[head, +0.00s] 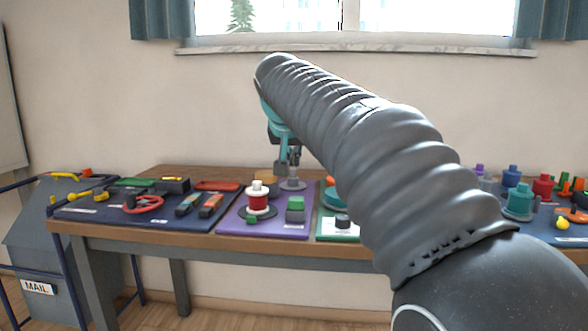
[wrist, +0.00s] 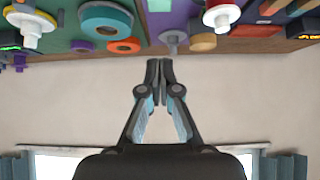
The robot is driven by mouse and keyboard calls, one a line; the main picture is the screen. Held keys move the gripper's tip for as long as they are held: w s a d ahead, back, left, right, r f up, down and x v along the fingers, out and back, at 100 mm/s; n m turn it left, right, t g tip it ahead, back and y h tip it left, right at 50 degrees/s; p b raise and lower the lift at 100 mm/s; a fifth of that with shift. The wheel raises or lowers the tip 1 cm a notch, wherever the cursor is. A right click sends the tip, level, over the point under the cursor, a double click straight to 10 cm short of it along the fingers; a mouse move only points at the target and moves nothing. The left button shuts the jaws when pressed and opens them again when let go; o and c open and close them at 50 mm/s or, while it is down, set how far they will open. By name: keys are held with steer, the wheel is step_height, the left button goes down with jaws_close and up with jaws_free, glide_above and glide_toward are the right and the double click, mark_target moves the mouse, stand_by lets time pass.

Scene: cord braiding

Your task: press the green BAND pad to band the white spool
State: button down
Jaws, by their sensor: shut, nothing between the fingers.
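A white spool (head: 257,188) with red wound around its middle stands upright on a dark round base on the purple mat (head: 236,227). It also shows at the top of the wrist view (wrist: 222,17). A green-topped block (head: 295,203) stands on the same mat, right of the spool; I cannot read a BAND label on it. A small green piece (head: 252,220) lies in front of the spool. My gripper (head: 289,160) is shut and empty, above the back of the table behind the green-topped block. In the wrist view its fingertips (wrist: 159,65) meet.
A grey post on a round foot (head: 291,184) stands beneath my gripper at the table's back. A navy mat (head: 100,213) with tools lies left. A green-edged mat (head: 338,233) lies right, partly hidden by my arm. Colored spools (head: 520,198) stand far right.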

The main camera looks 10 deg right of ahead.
glide_above(297, 200)
steer(key=f, duration=0.5)
steer(key=shift+s+a+f, duration=0.15)
steer(key=shift+s+f, duration=0.15)
steer(key=f, duration=0.3)
steer(key=shift+w+f, duration=0.15)
steer(key=shift+w, duration=0.05)
steer(key=shift+f, duration=0.55)
steer(key=shift+f+b, duration=0.1)
steer(key=shift+b, duration=0.2)
step_height(297, 200, down, 2)
steer(key=shift+f+b, duration=0.1)
steer(key=shift+b, duration=0.75)
step_height(297, 200, up, 4)
steer(key=p, duration=0.3)
steer(key=shift+r, duration=0.25)
steer(key=v, duration=1)
